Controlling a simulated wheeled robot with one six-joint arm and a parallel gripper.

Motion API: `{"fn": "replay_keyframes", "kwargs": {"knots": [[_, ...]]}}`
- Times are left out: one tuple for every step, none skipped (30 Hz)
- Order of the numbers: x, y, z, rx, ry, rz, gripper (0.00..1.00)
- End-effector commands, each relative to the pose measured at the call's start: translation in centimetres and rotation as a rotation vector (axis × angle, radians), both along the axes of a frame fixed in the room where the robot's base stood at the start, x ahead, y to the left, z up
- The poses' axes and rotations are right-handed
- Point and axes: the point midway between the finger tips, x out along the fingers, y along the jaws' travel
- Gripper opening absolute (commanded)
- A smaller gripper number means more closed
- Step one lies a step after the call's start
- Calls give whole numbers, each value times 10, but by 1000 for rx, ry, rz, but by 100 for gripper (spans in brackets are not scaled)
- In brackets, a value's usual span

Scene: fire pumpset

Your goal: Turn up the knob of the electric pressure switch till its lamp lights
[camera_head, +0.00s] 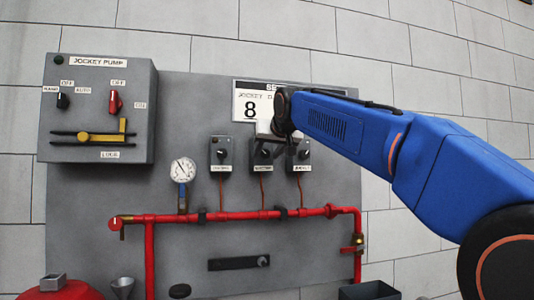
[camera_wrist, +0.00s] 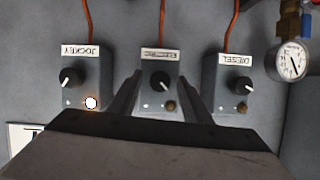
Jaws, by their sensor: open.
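The electric pressure switch is the middle grey box (camera_head: 262,168) of three on the panel; in the wrist view (camera_wrist: 148,63) it appears upside down. Its black knob (camera_wrist: 161,80) has a white pointer mark. Its lamp (camera_wrist: 170,106) is dull brown and unlit. My gripper (camera_wrist: 160,90) is open, with one dark finger on each side of the electric box. It cannot be told whether the fingers touch the box; the knob shows between them. In the head view my gripper (camera_head: 283,132) is in front of the electric and jockey switches and partly covers them.
The jockey switch (camera_wrist: 77,65) has a lit white lamp (camera_wrist: 92,102); the diesel switch (camera_wrist: 230,72) has an unlit lamp. Red pipes (camera_head: 240,215) run below, with a gauge (camera_head: 183,169) to the left. A grey jockey pump controller (camera_head: 130,90) juts out at upper left.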

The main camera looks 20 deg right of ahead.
Motion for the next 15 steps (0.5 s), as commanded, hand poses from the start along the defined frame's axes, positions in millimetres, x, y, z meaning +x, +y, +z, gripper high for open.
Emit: {"fn": "replay_keyframes", "kwargs": {"knots": [[-2,0,1,0,-1,0,44],[-3,0,2,0,-1,0,44],[-6,0,3,0,-1,0,44],[-9,0,4,0,-2,0,44],[-12,0,6,0,-2,1,44],[-18,-1,8,0,-2,1,44],[-23,-1,10,0,-2,1,44],[-28,-1,12,0,-3,1,44],[-34,-1,15,0,-3,1,44],[-40,-1,18,0,-3,1,44],[-46,-2,20,0,-4,1,44],[-53,-2,23,0,-3,1,44],[-59,-2,25,0,-2,1,44],[-64,-2,27,-1,-3,1,44],[-72,-2,31,-1,-3,1,44]]}}
